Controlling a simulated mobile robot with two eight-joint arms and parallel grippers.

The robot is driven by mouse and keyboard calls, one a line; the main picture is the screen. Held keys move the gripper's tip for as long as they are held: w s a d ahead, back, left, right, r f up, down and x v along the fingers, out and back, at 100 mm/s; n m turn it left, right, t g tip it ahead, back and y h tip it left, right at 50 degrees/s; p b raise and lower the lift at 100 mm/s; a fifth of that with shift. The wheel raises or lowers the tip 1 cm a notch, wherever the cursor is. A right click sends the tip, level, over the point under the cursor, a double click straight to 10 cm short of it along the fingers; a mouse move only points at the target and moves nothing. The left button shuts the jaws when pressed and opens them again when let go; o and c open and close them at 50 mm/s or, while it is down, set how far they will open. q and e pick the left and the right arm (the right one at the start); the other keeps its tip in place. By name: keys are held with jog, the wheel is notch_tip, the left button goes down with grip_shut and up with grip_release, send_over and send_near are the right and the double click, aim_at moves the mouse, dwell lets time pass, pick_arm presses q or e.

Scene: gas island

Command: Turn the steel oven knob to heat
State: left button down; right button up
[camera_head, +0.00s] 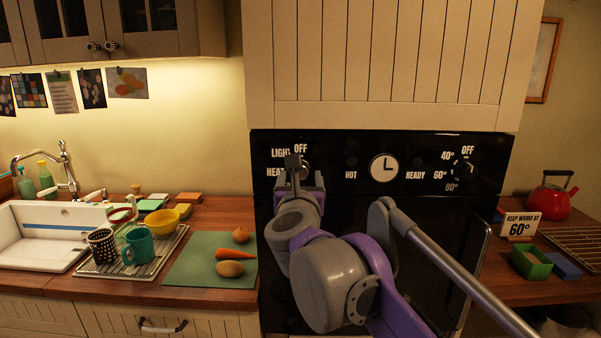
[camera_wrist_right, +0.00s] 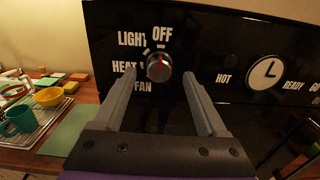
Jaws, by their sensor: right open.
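The steel oven knob (camera_wrist_right: 158,67) is on the black oven panel, with the labels LIGHT, OFF, HEAT and FAN around it. Its red mark is at the top, toward OFF. My right gripper (camera_wrist_right: 161,80) is open, with one finger on each side of the knob in the right wrist view. I cannot tell whether the fingers touch it. In the head view the right gripper (camera_head: 293,165) covers part of the knob (camera_head: 305,166) and some of the labels. My left gripper is not in view.
A clock (camera_head: 384,167) and a second knob (camera_head: 463,169) with temperature labels are farther right on the panel. A green board (camera_head: 200,270) with vegetables and a dish rack (camera_head: 150,270) are left of the oven. A red kettle (camera_head: 553,201) stands at the right.

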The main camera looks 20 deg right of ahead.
jog(key=x, duration=0.3)
jog(key=shift+w+d, duration=0.1)
jog(key=shift+w, duration=0.3)
grip_shut()
